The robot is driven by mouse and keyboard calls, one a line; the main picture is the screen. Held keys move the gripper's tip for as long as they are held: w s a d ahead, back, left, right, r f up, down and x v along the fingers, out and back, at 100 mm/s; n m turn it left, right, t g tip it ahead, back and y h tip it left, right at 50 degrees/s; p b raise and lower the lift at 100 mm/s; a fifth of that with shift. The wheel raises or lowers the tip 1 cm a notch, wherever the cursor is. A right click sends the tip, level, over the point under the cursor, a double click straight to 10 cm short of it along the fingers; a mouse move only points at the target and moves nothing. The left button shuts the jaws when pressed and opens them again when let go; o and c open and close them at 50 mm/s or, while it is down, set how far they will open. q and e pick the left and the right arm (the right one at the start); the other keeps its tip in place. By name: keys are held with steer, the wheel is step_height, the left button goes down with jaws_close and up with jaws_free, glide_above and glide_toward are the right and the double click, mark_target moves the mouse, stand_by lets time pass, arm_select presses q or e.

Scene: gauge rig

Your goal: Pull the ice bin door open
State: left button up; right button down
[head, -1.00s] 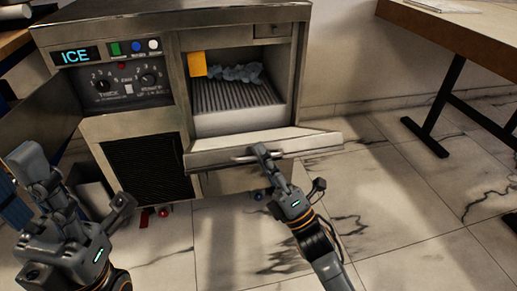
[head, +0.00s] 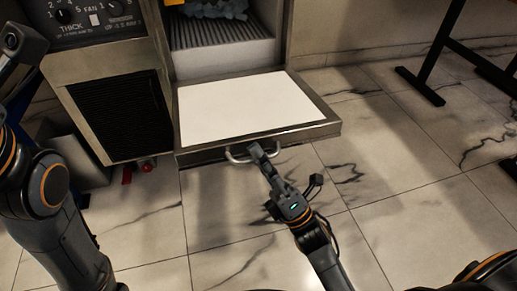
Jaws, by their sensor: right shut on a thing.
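The ice bin door (head: 245,108) is folded down and lies about level in front of the ice machine, its white inner face up. Its curved metal handle (head: 238,156) is on the front edge. My right gripper (head: 258,152) is at the handle's right part and is shut on it. Above and behind the door, the open bin (head: 225,40) shows a ribbed floor and bluish ice at the top edge of the view. Of my left arm, links show at the left edge; its gripper jaws are not clearly visible.
The control panel with knobs (head: 92,18) and a dark vent grille (head: 130,115) are left of the door. A table's dark leg (head: 425,80) stands at the upper right. The marble-tiled floor (head: 400,200) right of the door is open.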

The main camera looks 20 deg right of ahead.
steer(key=shift+s, duration=0.1)
steer(key=c, duration=1.7)
jaws_free()
steer(key=shift+f, duration=0.1)
steer(key=shift+s+d+f, duration=0.1)
steer(key=shift+s+f, duration=0.1)
steer(key=s+d+f, duration=0.1)
steer(key=s+d, duration=0.6)
steer(key=s, duration=0.4)
steer(key=shift+s+d+f, duration=0.2)
steer(key=shift+s+f, duration=0.05)
steer(key=shift+s, duration=0.1)
